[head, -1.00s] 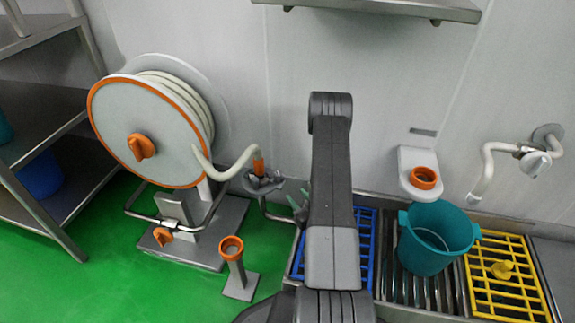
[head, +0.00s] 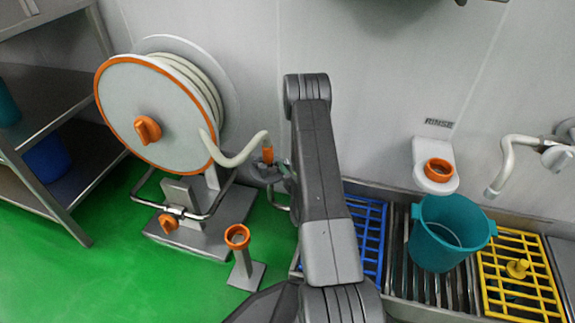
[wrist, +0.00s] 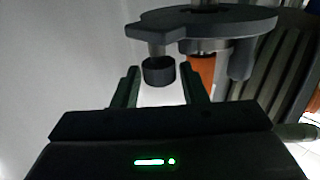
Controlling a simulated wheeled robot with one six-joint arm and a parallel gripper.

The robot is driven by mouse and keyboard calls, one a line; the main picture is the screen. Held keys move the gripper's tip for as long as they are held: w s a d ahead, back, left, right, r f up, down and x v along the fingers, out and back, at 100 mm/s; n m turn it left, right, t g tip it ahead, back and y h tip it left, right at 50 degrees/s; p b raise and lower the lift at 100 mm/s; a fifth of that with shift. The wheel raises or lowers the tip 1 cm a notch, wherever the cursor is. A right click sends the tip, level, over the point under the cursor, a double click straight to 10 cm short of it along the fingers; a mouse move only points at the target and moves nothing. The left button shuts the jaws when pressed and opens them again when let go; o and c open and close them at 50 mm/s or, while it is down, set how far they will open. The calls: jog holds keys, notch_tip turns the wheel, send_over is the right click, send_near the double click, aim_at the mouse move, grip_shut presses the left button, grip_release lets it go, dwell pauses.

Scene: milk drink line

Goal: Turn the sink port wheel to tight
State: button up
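A dark grey wheel (head: 258,174) sits by the wall at the orange end of the hose, left of my arm, and looks like the sink port wheel. In the wrist view the grey wheel (wrist: 225,25) fills the top, with a dark round knob (wrist: 158,71) hanging from its near lobe. My gripper (wrist: 159,72) is open. The knob appears between its fingertips, with a gap on each side; contact is not visible. In the head view my arm partly hides the gripper and the wheel's right side.
The hose reel (head: 150,115) stands left, with an orange-topped post (head: 238,237) in front. An orange coupling (wrist: 201,72) is behind the wheel. A teal bucket (head: 440,240) stands on the grated sink, right of my arm. A steel shelf (head: 60,130) is far left.

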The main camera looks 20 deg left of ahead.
jog(key=shift+w+a, duration=0.45)
jog(key=shift+a, duration=0.1)
jog(key=c, duration=0.7)
jog(key=shift+m+t+h, duration=0.3)
jog(key=shift+t, duration=0.1)
jog(key=m+t+h, duration=0.2)
jog(key=h, duration=0.1)
jog(key=shift+a, duration=0.1)
jog(key=shift+m+t+h, duration=0.7)
jog(key=shift+m+h, duration=0.45)
jog(key=shift+h, duration=0.35)
jog(key=shift+m+t+h, duration=0.7)
jog(key=shift+m+h, duration=0.45)
jog(key=shift+h, duration=0.35)
jog(key=shift+d+h, duration=0.2)
jog(key=shift+h, duration=0.1)
